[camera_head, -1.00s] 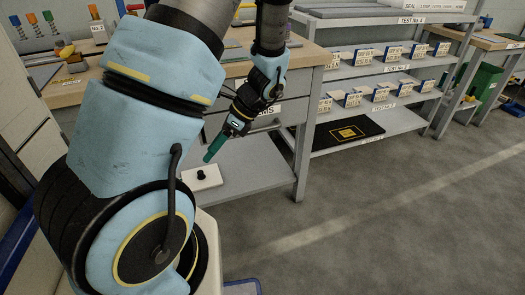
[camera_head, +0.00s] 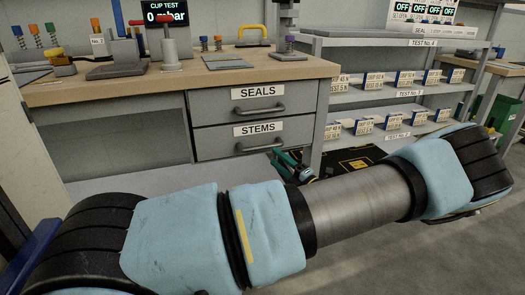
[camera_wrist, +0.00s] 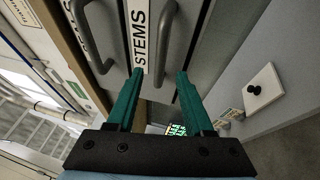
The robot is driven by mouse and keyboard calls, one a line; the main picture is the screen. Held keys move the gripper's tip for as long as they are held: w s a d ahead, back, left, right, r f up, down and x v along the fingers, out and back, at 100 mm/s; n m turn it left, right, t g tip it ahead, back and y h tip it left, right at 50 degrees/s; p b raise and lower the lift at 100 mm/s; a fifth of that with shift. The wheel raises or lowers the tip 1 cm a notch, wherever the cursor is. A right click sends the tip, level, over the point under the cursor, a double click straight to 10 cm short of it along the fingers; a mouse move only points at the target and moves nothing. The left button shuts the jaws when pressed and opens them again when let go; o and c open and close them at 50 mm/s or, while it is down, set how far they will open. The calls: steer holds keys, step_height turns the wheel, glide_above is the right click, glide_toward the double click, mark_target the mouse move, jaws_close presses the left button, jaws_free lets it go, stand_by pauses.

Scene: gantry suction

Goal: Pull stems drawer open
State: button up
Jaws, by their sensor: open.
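The grey STEMS drawer (camera_head: 214,142) is shut, below the SEALS drawer, under the wooden bench top. Its bar handle (camera_head: 262,147) runs across the front under the STEMS label (camera_head: 258,129). My gripper (camera_head: 277,159) is just below the right end of this handle in the head view. In the wrist view my gripper (camera_wrist: 160,74) is open, with its two teal fingers spread. The STEMS handle (camera_wrist: 170,35) shows between and beyond the fingertips, and the label (camera_wrist: 139,38) lies to its left. Contact cannot be told.
The SEALS drawer handle (camera_head: 260,109) is close above. In the wrist view a white block with a black knob (camera_wrist: 264,92) lies to the right. A bench leg (camera_head: 318,125) stands right of the drawers. A shelf rack with small boxes (camera_head: 366,124) stands farther right.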

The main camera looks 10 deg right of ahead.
mark_target(264, 149)
steer(key=x, duration=0.7)
steer(key=shift+w+a, duration=0.2)
jaws_close()
stand_by(1.2)
